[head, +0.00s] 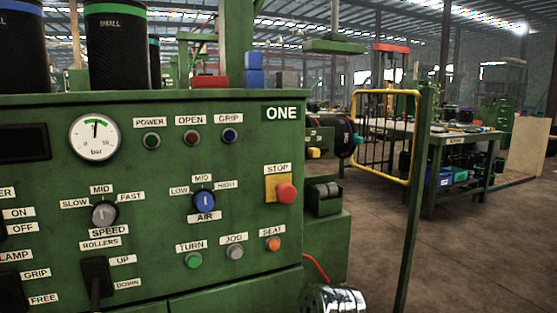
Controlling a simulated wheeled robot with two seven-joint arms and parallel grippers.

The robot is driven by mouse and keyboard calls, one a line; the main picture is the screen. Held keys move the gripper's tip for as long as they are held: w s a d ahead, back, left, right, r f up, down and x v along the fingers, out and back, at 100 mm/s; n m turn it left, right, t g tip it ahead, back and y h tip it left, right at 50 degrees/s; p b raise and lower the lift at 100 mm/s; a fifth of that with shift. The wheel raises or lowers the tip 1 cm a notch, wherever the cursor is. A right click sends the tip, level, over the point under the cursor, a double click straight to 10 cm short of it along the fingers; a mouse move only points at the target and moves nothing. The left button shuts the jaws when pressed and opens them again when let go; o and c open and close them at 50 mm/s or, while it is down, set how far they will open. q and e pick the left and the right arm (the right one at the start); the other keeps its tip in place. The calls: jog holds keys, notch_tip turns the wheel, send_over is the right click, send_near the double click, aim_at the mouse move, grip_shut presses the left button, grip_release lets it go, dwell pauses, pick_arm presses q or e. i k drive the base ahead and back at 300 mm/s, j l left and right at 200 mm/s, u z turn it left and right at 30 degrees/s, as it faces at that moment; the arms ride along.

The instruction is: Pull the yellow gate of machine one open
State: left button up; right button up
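The yellow gate (417,140) of machine one is a tubular frame with dark upright bars. It stands right of the machine, its right side beside a slim green post (409,230). Its left side reaches close to the dark round roller part (346,136) at the machine's end; I cannot tell whether they touch or whether the gate is latched. Machine one (150,235) is a green cabinet with a control panel and a "ONE" sign (282,113). Neither of my grippers shows in this view.
The panel carries a red stop button (287,193), knobs, lamps and a gauge (95,138). A shiny metal object (333,299) with a red hose sits low at the bottom edge. A green workbench (455,140) stands behind the gate. The floor (490,255) at right is clear.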

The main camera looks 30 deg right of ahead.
aim_at(419, 96)
jog(key=l, duration=0.65)
jog(key=k+l+u, duration=0.1)
jog(key=l, duration=0.55)
jog(key=k+l, duration=0.1)
jog(key=l, duration=0.55)
jog(key=k+l, duration=0.1)
jog(key=l, duration=0.55)
jog(key=l+u, duration=0.1)
jog(key=l, duration=0.55)
jog(key=k+l, duration=0.15)
jog(key=l, duration=0.5)
jog(key=k+l+u, duration=0.1)
jog(key=l, duration=0.55)
jog(key=k+l, duration=0.15)
jog(key=l, duration=0.5)
jog(key=l+u, duration=0.15)
jog(key=l, duration=0.5)
jog(key=i, duration=0.05)
